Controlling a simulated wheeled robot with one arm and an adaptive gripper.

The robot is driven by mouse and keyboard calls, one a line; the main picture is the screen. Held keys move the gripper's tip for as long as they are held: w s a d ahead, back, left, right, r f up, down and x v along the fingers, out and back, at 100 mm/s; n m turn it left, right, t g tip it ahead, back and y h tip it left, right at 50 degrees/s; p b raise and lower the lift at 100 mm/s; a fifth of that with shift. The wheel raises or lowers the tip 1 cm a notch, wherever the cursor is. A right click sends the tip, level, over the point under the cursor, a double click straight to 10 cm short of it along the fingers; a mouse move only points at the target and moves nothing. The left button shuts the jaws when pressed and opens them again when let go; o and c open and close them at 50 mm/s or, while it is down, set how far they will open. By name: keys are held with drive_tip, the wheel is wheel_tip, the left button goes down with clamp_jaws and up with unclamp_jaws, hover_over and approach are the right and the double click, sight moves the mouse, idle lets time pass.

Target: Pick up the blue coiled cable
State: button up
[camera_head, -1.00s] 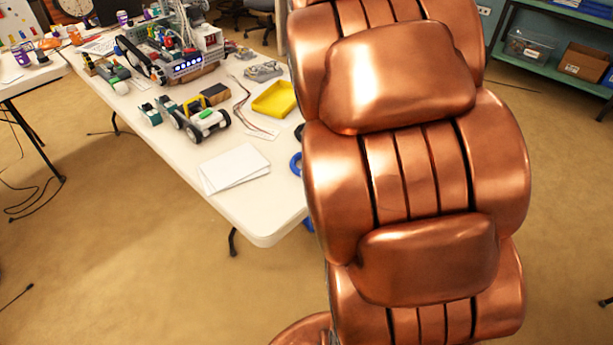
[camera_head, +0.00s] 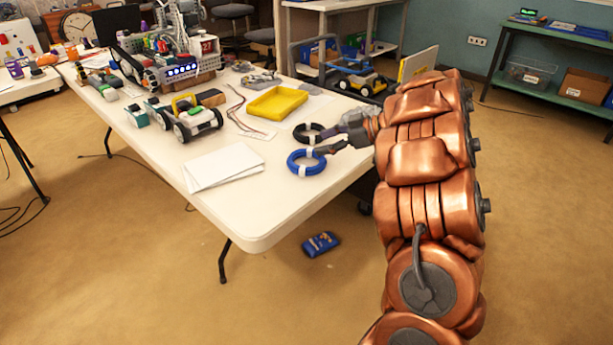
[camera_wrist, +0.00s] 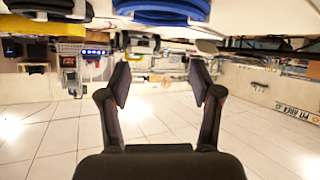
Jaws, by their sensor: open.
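The blue coiled cable (camera_head: 294,166) lies flat on the white table near its right edge, with white bands around it. It also shows at the top of the wrist view (camera_wrist: 165,9). My gripper (camera_head: 336,147) is at the table's right edge, just right of the blue coil. In the wrist view my gripper (camera_wrist: 161,80) has its two dark fingers spread, with nothing between them. The blue coil lies beyond the fingertips there. In the head view I cannot tell whether a finger touches it.
A black coiled cable (camera_head: 297,133) lies just behind the blue one. The white table (camera_head: 258,218) also bears a yellow tray (camera_head: 277,102), white paper (camera_head: 222,167) and small wheeled robots. A blue packet (camera_head: 321,244) lies on the floor. The table's front corner is clear.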

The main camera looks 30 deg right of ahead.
sight(304, 166)
drive_tip(key=s+f, duration=0.1)
drive_tip(key=f, duration=0.1)
drive_tip(key=s+g+y, duration=0.1)
drive_tip(key=shift+s+a+f+b, duration=0.3)
drive_tip(key=shift+s+f+b, duration=0.05)
drive_tip(key=shift+f, duration=0.05)
drive_tip(key=shift+s+a+f+y, duration=0.2)
drive_tip(key=shift+a+f+y, duration=0.05)
drive_tip(key=shift+y, duration=0.05)
drive_tip(key=shift+b+x, duration=0.95)
drive_tip(key=shift+x, duration=2.8)
clamp_jaws()
